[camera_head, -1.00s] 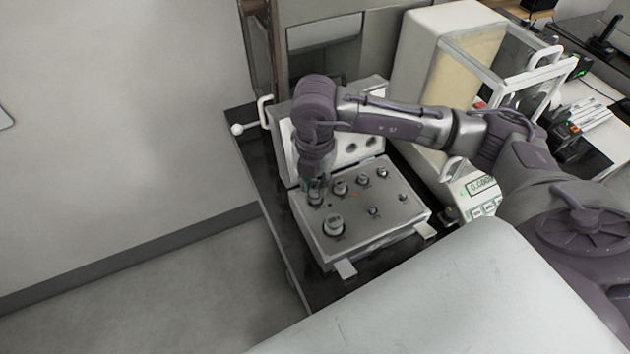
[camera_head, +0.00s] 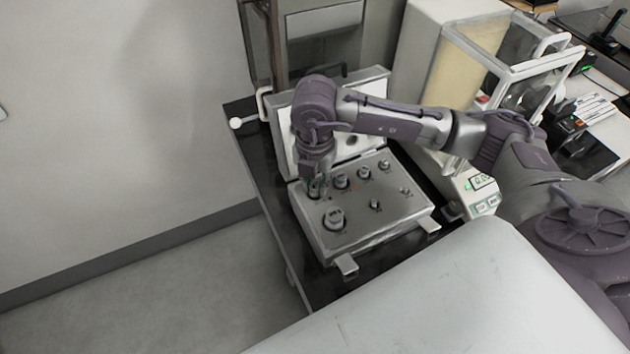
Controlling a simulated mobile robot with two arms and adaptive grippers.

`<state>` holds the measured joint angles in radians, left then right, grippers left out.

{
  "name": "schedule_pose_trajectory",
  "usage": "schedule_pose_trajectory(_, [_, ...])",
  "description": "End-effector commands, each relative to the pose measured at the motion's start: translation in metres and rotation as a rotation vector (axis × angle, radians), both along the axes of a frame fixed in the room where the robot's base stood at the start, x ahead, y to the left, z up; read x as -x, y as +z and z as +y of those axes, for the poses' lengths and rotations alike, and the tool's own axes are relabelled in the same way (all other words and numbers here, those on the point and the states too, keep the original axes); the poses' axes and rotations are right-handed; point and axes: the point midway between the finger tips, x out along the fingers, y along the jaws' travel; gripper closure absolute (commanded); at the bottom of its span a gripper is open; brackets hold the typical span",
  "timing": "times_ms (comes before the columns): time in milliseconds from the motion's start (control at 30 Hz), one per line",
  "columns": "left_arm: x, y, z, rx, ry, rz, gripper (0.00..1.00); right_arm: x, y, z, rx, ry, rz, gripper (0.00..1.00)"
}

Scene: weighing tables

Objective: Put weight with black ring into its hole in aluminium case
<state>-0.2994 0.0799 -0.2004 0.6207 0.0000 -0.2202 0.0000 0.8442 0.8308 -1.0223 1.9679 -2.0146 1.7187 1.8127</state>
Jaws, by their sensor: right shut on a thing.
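The aluminium case (camera_head: 356,241) lies open on the black table, with its lid (camera_head: 375,89) raised at the back. Several silver weights stand in holes in its panel; the largest (camera_head: 334,218) is at the front left. My right gripper (camera_head: 315,184) points down over the panel's back left corner. It is shut on a small silver weight (camera_head: 314,192) at the panel there. The fingers hide much of this weight, and I cannot make out a black ring or whether it is fully seated. My left gripper is out of view.
A balance (camera_head: 481,194) with a display and a glass-walled chamber stands right of the case. The black table (camera_head: 262,190) has a narrow bare strip on the left. My right arm crosses over the lid.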

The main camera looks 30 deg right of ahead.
Motion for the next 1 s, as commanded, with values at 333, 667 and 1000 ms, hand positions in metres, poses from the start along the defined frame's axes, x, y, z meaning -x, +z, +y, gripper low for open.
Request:
schedule_pose_trajectory(333, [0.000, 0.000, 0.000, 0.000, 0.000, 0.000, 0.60, 0.000, 0.001, 0.000, -0.001, 0.000, -0.001, 0.47])
schedule_pose_trajectory(667, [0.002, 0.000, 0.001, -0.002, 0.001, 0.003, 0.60, -0.001, 0.007, 0.000, -0.001, 0.000, -0.002, 0.47])
schedule_pose_trajectory(1000, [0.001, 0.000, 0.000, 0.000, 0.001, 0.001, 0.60, -0.002, 0.072, 0.000, -0.001, 0.000, -0.006, 0.47])
